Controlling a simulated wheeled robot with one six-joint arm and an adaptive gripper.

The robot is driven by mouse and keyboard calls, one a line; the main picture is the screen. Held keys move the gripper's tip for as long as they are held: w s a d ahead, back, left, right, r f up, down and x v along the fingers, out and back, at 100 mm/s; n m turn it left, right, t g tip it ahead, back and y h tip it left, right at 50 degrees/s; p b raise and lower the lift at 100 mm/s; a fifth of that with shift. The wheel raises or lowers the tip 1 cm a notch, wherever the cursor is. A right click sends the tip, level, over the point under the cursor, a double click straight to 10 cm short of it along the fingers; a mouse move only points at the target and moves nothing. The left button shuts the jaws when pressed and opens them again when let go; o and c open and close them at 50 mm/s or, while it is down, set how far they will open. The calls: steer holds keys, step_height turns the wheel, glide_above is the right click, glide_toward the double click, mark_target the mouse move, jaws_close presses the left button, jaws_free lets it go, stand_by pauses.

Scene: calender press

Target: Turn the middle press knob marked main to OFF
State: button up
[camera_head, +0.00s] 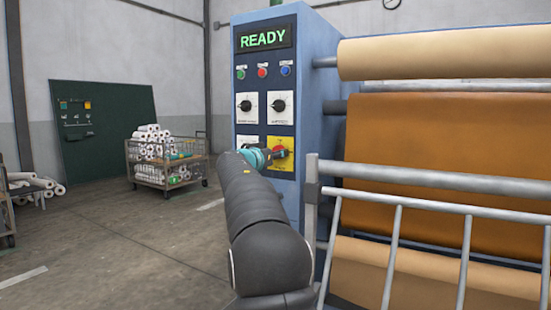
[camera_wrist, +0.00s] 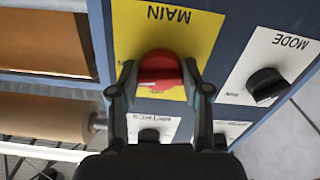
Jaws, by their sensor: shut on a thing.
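The red main knob (camera_wrist: 160,68) sits on a yellow plate (camera_wrist: 205,22) lettered MAIN, which shows upside down in the wrist view. A pale mark runs roughly sideways across the knob; I cannot read which position it points to. My gripper (camera_wrist: 158,76) has one finger on each side of the knob and is shut on it. In the head view my gripper (camera_head: 268,155) reaches the yellow plate (camera_head: 291,162) low on the blue press cabinet (camera_head: 312,90), and the red knob (camera_head: 280,152) shows partly behind it.
A green READY display (camera_head: 264,39), small buttons and black knobs on white plates are above. A white MODE plate with a black knob (camera_wrist: 266,84) is beside the yellow plate. A metal guard rail (camera_head: 430,204) and rollers stand right. Floor at left is open before a cart (camera_head: 163,172).

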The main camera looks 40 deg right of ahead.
steer(key=shift+s+r+n+p, duration=0.1)
steer(key=shift+n+p, duration=0.1)
steer(key=shift+n, duration=3.7)
steer(key=shift+r+n+p, duration=0.1)
steer(key=shift+n+p, duration=0.05)
steer(key=shift+n, duration=4.05)
steer(key=o, duration=1.2)
steer(key=shift+c, duration=0.2)
steer(key=v, duration=1.2)
